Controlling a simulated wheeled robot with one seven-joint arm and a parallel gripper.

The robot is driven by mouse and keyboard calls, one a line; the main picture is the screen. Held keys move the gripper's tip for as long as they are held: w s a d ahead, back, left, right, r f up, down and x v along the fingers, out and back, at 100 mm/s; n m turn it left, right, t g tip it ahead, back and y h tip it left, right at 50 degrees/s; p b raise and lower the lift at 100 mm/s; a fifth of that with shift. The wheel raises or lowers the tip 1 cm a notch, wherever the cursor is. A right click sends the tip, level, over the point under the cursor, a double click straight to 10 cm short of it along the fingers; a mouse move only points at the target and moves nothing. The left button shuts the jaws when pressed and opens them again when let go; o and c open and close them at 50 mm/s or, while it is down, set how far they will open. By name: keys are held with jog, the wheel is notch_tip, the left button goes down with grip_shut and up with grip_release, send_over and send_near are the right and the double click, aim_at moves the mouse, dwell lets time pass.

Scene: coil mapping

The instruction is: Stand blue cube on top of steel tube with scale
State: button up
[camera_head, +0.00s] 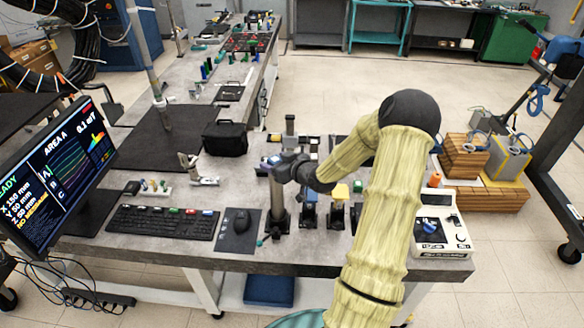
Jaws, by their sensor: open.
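My gripper (272,166), dark grey, is at the end of my pale yellow arm over the middle of the table. It is open; its fingers are small and partly hidden here. A grey upright tube (277,198) on a dark foot stands directly below it; any scale marks are too small to read. Another grey upright post (290,126) stands farther back. A blue block (311,194) sits on a dark stand right of the near tube. I cannot tell whether anything lies between my fingers or on the near tube's top.
A mouse (240,220), keyboard (163,221) and monitor (62,172) are at left. A white instrument (436,224) is at right. The table's front edge is near.

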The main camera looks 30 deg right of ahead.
jog(key=b+v, duration=0.2)
jog(key=v, duration=1.5)
jog(key=shift+b, duration=0.35)
jog(key=a+f+g+h, duration=0.35)
jog(key=a+g, duration=0.25)
jog(key=a, duration=0.2)
jog(key=s+a+m+g, duration=0.2)
jog(key=s+a+g, duration=0.3)
jog(key=s+a, duration=0.6)
jog(key=shift+a+r+y, duration=0.35)
jog(key=shift+a+y, duration=0.1)
jog(key=shift+a, duration=0.55)
